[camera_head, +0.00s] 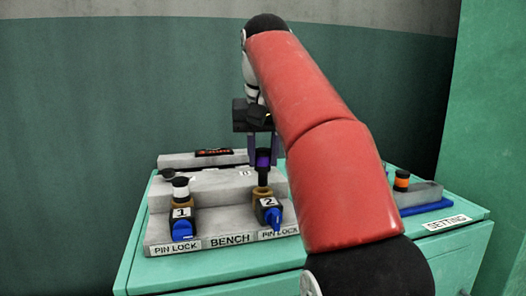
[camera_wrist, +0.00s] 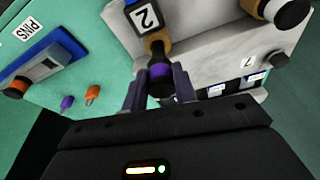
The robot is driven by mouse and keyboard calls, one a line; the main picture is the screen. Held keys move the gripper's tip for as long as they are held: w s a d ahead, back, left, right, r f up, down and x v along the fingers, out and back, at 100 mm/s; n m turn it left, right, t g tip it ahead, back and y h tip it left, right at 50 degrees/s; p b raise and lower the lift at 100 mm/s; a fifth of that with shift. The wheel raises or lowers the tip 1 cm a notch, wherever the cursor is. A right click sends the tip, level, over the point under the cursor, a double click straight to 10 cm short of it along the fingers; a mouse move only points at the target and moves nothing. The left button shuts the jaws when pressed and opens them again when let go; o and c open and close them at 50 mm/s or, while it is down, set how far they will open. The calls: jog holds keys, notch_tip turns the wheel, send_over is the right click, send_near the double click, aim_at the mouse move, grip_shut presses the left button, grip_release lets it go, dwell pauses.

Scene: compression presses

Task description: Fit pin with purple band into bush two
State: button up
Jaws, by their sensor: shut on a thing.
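The pin with the purple band (camera_head: 263,158) is upright between the fingers of my gripper (camera_head: 263,149), directly above bush two. Its dark lower part meets the brass-coloured mouth of bush two (camera_head: 262,192); how deep it sits cannot be told. In the wrist view, the purple-banded pin (camera_wrist: 160,84) is between both fingers of my gripper (camera_wrist: 159,88), in line with bush two (camera_wrist: 158,43). The block marked 2 (camera_head: 269,203) has a blue pin-lock handle (camera_head: 275,219) pointing down.
A white-banded pin (camera_head: 181,188) stands in bush one, left, with its blue lock handle (camera_head: 183,230) below. An orange-banded pin (camera_head: 401,180) stands on the tray at right, also seen in the wrist view (camera_wrist: 16,88). A grey raised block (camera_head: 215,180) lies behind the bushes.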

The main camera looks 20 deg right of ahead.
aim_at(263, 171)
jog(key=shift+f+b, duration=1.8)
jog(key=shift+f, duration=0.5)
jog(key=o, duration=1.1)
jog(key=shift+r, duration=0.1)
jog(key=p+v, duration=0.4)
jog(key=v, duration=0.3)
jog(key=shift+r, duration=0.35)
jog(key=shift+s, duration=0.1)
